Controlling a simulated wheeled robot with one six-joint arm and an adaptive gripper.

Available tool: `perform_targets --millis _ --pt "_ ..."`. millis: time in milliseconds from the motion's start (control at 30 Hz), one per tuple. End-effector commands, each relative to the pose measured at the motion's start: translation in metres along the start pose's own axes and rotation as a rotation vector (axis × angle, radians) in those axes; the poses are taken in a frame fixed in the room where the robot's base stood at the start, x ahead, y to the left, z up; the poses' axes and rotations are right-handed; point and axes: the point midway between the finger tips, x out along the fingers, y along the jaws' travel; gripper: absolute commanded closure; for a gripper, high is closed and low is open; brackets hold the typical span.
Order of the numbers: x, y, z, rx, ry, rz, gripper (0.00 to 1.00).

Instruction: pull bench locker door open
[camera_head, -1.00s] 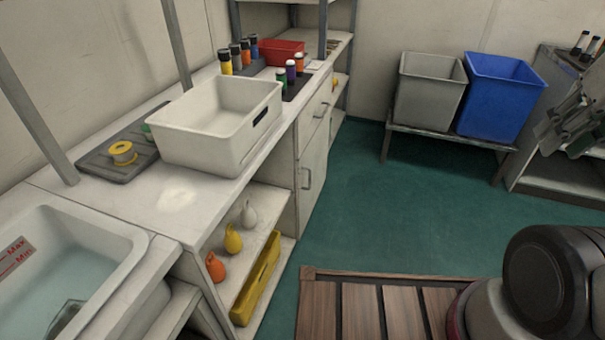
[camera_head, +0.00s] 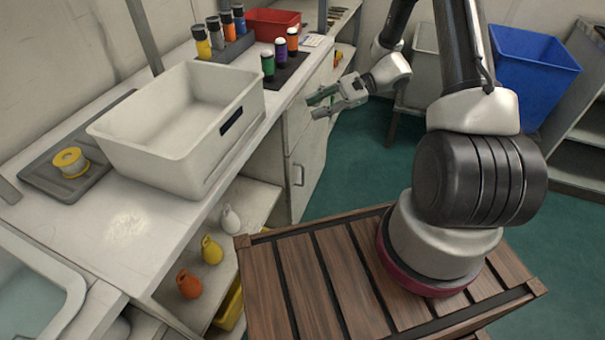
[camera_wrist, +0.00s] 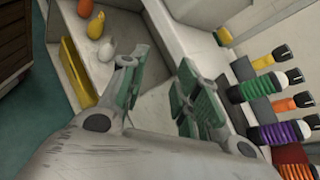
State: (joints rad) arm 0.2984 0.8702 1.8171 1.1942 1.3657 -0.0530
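The bench locker door (camera_head: 306,165) is the pale panel under the bench's right end, with a vertical handle (camera_head: 297,175) near its left edge. It looks shut. My gripper (camera_head: 319,104) is in front of the cabinet's upper part, above and to the right of the handle, apart from it. In the wrist view my gripper (camera_wrist: 160,88) has its green-padded fingers spread with nothing between them. The handle cannot be made out in the wrist view.
The open shelf left of the door holds orange, yellow and white items (camera_head: 230,218). A blue bin (camera_head: 535,75) stands at the back right.

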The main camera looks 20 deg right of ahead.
Motion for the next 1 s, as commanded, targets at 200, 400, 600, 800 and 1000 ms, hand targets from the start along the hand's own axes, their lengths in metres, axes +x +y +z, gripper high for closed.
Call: perform_targets --millis 200,400,600,800,1000 --pt "0.038 0.028 -0.125 0.260 -0.100 -0.309 0.68" --pt "0.068 0.082 -0.225 0.456 -0.137 -0.593 0.68" --pt "0.087 0.133 -0.280 0.572 -0.137 -0.781 0.68" --pt "0.098 0.148 -0.297 0.606 -0.131 -0.841 0.68" --pt "0.119 0.126 -0.301 0.606 -0.131 -0.839 0.68"
